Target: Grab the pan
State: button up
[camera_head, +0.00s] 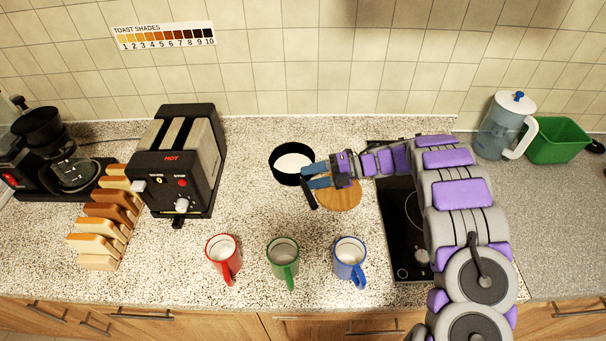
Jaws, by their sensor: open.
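The pan (278,177) is round with a dark rim and a pale inside. It sits on the speckled counter at the middle back. A short dark handle (309,196) points down and right from it. My gripper (307,176) is open at the pan's right side, with its blue fingers pointing left close to the rim and above the handle. I cannot tell whether the fingers touch the pan. Part of the rim's right side is hidden behind the fingers.
A round wooden board (343,199) lies under my gripper. Red (222,252), green (283,256) and blue (349,257) mugs stand in front. A toaster (178,165) and bread rack (105,222) are left. A black hob (401,230) lies right, partly behind my arm.

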aim_at(298, 178)
jog(key=x, duration=0.5)
jog(key=shift+w+a+r, duration=0.15)
jog(key=shift+a, duration=0.05)
jog(key=v, duration=0.3)
jog(key=shift+d, duration=0.1)
jog(key=c, duration=0.5)
jog(key=shift+c, duration=0.7)
jog(key=shift+s+a, duration=0.2)
jog(key=shift+a, duration=0.1)
jog(key=shift+c, duration=0.7)
jog(key=shift+x, duration=0.85)
grip_shut()
jog(key=shift+d, duration=0.15)
jog(key=shift+d, duration=0.3)
